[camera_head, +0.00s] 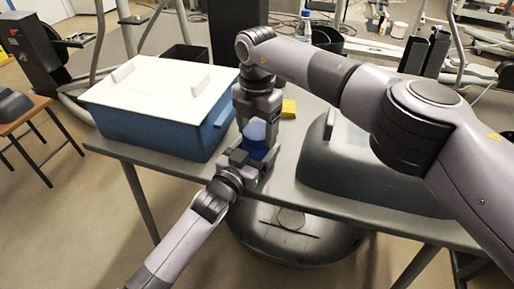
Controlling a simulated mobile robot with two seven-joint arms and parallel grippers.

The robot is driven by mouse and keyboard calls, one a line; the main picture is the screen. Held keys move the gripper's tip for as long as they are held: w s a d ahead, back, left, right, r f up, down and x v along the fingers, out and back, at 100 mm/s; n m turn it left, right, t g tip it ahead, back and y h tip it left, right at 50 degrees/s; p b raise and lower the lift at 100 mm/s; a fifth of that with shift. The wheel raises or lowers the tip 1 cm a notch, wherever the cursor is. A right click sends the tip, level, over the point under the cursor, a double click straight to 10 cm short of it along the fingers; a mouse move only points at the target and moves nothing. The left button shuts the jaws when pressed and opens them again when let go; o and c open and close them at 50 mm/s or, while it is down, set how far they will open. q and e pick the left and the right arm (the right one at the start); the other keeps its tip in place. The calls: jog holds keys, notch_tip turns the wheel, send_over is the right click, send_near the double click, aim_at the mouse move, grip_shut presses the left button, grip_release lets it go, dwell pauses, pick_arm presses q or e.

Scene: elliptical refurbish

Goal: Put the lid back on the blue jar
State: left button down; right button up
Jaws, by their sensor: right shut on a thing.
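The blue jar (257,151) stands on the grey table, partly hidden between my two grippers. A lighter blue rounded piece, apparently the lid (256,130), shows just above it under my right gripper (257,121). My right gripper points down from above and is shut on this piece. Whether the lid touches the jar's rim cannot be made out. My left gripper (254,157) comes from the front at a low height, with its fingers around the sides of the jar. Whether they press on the jar cannot be told.
A large blue bin with a white lid (165,83) stands left of the jar. A yellow block (288,108) lies behind the jar. A dark grey rounded case (350,175) fills the table's right side. A bottle (304,26) and a black container (328,38) stand behind.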

jog(key=o, duration=1.2)
jog(key=shift+o, duration=0.2)
notch_tip(320, 180, up, 12)
pick_arm(q)
grip_release()
jog(key=shift+p+v, duration=0.6)
jog(key=shift+v, duration=2.95)
pick_arm(e)
jog(key=shift+r, duration=0.65)
jog(key=shift+s, duration=0.1)
